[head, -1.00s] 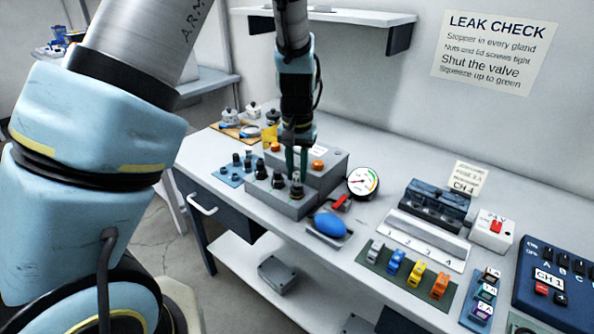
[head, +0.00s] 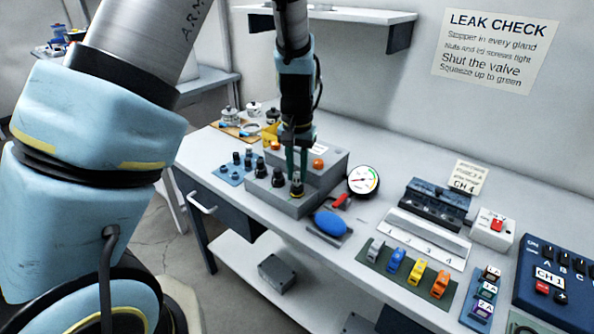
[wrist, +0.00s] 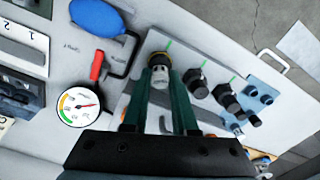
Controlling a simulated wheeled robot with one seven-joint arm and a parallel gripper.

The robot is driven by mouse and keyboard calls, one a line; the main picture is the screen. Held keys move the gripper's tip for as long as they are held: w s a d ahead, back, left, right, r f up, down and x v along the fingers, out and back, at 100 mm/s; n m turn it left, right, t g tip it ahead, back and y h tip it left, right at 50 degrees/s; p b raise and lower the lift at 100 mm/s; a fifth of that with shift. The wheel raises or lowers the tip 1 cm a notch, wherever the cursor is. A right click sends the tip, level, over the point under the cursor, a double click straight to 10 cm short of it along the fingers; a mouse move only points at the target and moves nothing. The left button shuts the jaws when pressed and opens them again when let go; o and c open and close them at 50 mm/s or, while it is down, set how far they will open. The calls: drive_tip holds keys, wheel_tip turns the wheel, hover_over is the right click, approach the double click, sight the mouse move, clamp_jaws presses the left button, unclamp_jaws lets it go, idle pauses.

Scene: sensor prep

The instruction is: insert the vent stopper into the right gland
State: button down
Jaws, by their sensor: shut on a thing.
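My gripper (head: 297,172) points down at the front right of the grey box (head: 318,207), over the right gland (head: 296,190). In the wrist view, my gripper (wrist: 161,75) has its two green fingers shut on a small pale grey piece, the vent stopper (wrist: 160,76). The stopper is in line with the dark gland with a yellowish ring (wrist: 158,58). How deep it sits in the gland cannot be told.
A blue tray (head: 225,178) with several dark stoppers lies left of the box. A round gauge (head: 363,180), red valve lever (head: 340,201) and blue squeeze bulb (head: 330,223) are close on the right. An orange button (head: 318,163) is on the raised rear part.

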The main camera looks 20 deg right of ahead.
drive_tip(key=shift+f+b, duration=0.5)
drive_tip(key=shift+f, duration=0.3)
idle(0.5)
drive_tip(key=c, duration=0.6)
unclamp_jaws()
drive_tip(key=shift+r, duration=0.15)
drive_tip(key=shift+r+p, duration=2.95)
drive_tip(key=shift+r, duration=0.5)
drive_tip(key=shift+a, duration=0.1)
